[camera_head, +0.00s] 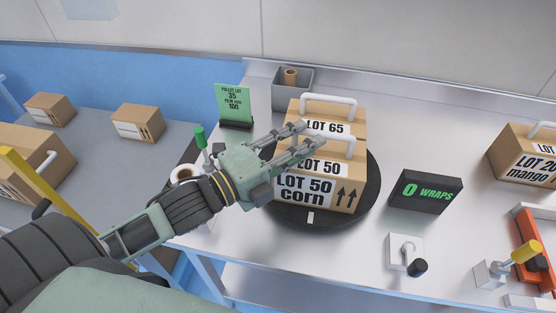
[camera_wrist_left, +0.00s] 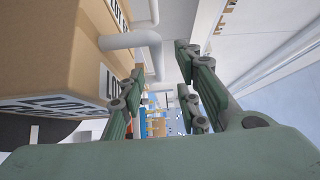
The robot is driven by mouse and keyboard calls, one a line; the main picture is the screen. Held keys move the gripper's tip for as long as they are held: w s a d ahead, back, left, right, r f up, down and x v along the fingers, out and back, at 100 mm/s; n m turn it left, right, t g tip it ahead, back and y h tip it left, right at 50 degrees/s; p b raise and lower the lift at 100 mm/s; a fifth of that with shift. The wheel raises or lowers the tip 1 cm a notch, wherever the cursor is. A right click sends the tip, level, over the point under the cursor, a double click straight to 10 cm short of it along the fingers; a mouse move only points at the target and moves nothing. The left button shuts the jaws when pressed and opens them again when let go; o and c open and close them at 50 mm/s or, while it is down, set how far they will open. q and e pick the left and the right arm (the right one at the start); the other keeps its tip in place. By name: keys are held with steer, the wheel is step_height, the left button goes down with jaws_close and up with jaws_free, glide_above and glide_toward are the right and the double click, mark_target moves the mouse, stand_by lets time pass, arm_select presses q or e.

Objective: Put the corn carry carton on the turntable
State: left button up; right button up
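The corn carry carton (camera_head: 318,191), brown with "LOT 50 corn" labels and a white handle (camera_head: 337,145), stands upright on the black round turntable (camera_head: 312,218). A similar carton marked LOT 65 (camera_head: 345,113) stands right behind it, with its own white handle (camera_head: 328,107); its base is hidden. My left gripper (camera_head: 307,138) reaches in from the left over the corn carton's top. My right gripper is out of view.
A black "0 WRAPS" sign (camera_head: 425,192) stands right of the turntable. A mango carton (camera_head: 524,160) is farther right. A green sign (camera_head: 234,104) and grey bin (camera_head: 293,92) stand behind. A white roll (camera_head: 184,174) lies near my left wrist. More cartons (camera_head: 138,123) sit on the left table.

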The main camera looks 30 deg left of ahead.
arm_select(q)
steer(key=v, duration=0.6)
stand_by(0.7)
